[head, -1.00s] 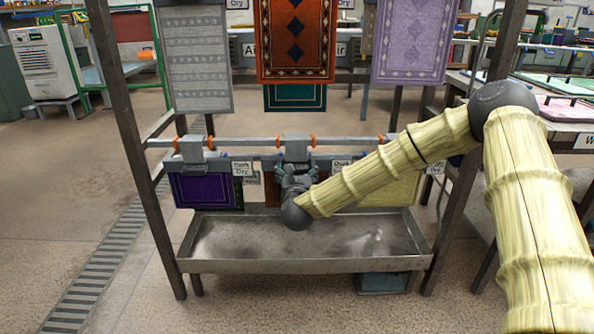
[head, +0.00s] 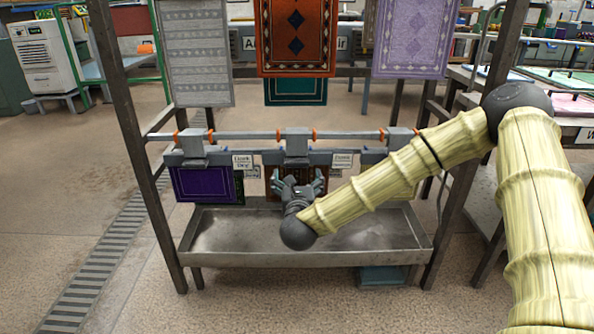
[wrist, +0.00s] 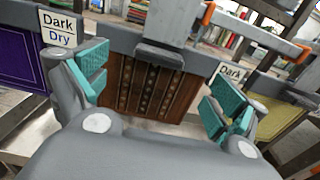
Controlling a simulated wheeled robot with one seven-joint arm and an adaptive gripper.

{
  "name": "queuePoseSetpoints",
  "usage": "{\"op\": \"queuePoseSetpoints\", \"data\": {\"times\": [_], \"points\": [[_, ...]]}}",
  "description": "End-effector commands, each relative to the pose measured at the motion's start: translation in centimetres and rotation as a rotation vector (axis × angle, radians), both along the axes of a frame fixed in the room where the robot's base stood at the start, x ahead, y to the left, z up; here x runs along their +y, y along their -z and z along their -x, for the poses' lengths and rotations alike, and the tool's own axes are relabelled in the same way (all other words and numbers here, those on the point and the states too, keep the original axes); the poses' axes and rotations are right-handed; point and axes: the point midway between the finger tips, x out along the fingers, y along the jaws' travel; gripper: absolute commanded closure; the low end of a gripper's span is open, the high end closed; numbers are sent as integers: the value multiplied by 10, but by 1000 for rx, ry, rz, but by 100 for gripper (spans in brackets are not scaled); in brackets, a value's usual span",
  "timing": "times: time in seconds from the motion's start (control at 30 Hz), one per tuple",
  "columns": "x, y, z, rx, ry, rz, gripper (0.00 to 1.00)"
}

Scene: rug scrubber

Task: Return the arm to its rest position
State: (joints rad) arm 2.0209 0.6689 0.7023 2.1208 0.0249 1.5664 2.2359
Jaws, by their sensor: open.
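My arm (head: 385,180) reaches in from the right in the head view, and its upper and lower links are bent at a dark elbow joint. My gripper (head: 298,184) is in front of the middle hanging rug, above the metal trough. In the wrist view my gripper (wrist: 158,95) is open, its teal-padded fingers spread wide with nothing between them. Beyond them hangs a brown patterned rug (wrist: 145,92) under a grey clamp. Whether the fingers touch it cannot be told, but a gap seems to show.
A metal trough (head: 230,240) lies below the gripper. A purple rug (head: 203,185) hangs left of it. A grey rail (head: 245,136) with clamps runs across the rack. Dark posts (head: 140,150) stand at both sides. Larger rugs (head: 296,38) hang higher behind. Floor in front is clear.

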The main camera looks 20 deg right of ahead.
Motion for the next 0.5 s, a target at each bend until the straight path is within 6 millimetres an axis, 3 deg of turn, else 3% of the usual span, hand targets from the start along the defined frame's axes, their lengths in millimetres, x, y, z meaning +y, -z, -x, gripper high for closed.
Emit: {"op": "queuePoseSetpoints", "data": {"times": [0.13, 0.37, 0.5], "points": [[6, 0, 20, 1, -1, 0, 4], [12, 4, 34, 11, -8, 14, 4], [30, 36, 44, 102, -72, 140, 4]]}}
